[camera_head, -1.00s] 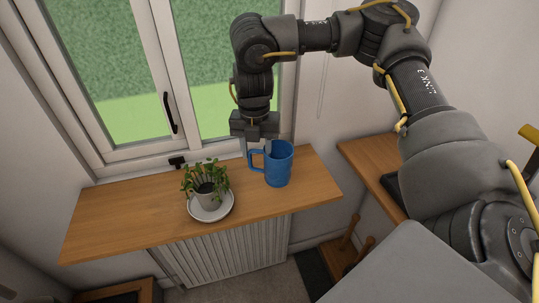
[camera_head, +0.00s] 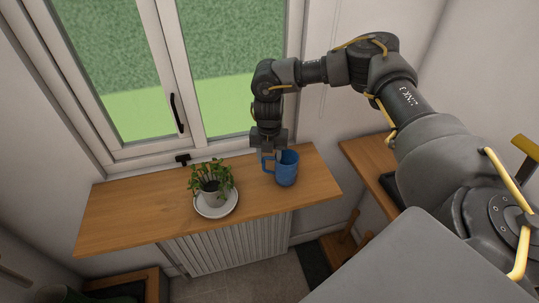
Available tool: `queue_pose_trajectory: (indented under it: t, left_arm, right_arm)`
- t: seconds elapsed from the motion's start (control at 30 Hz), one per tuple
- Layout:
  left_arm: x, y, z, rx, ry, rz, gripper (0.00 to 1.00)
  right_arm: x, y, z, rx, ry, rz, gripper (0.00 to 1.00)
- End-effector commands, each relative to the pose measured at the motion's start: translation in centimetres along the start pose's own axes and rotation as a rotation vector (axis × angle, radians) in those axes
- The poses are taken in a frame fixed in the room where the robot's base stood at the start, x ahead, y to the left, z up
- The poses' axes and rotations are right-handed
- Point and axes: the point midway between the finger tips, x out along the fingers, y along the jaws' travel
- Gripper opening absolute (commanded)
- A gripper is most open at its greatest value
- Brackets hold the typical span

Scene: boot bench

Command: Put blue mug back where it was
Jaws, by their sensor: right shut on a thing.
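The blue mug (camera_head: 288,170) is upright at the right part of the wooden shelf (camera_head: 135,213) under the window. Its handle points left. My right gripper (camera_head: 267,157) comes down from above and is shut on the mug at its handle side; the fingertips are partly hidden by the mug's handle. I cannot tell whether the mug's base touches the shelf. My left gripper is not in view.
A potted plant (camera_head: 211,188) on a white saucer (camera_head: 229,208) stands just left of the mug. The window handle (camera_head: 177,113) and a dark latch (camera_head: 182,159) are behind. A ribbed radiator (camera_head: 228,245) is below. The shelf's left part is clear.

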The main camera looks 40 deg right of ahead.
Motion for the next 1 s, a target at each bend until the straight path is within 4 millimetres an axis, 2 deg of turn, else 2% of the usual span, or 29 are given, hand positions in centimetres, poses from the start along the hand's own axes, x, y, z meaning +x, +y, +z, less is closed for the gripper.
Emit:
queue_pose_trajectory:
  t: [0.43,0.47,0.6,0.87,1.0]
  left_arm:
    - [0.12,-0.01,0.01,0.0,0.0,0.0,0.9]
    - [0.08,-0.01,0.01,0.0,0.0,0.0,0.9]
    - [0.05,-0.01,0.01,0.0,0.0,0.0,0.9]
    - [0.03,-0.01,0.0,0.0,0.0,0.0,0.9]
    - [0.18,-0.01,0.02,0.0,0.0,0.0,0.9]
  right_arm:
    - [0.72,0.01,0.03,0.001,-0.001,0.001,0.02]
    - [0.68,0.0,0.03,0.001,-0.001,0.001,0.45]
    - [0.65,-0.02,0.03,0.001,-0.001,0.001,0.64]
    - [0.61,-0.03,0.02,0.001,-0.001,0.0,0.65]
    - [-0.03,0.03,0.03,0.001,-0.001,0.002,0.65]
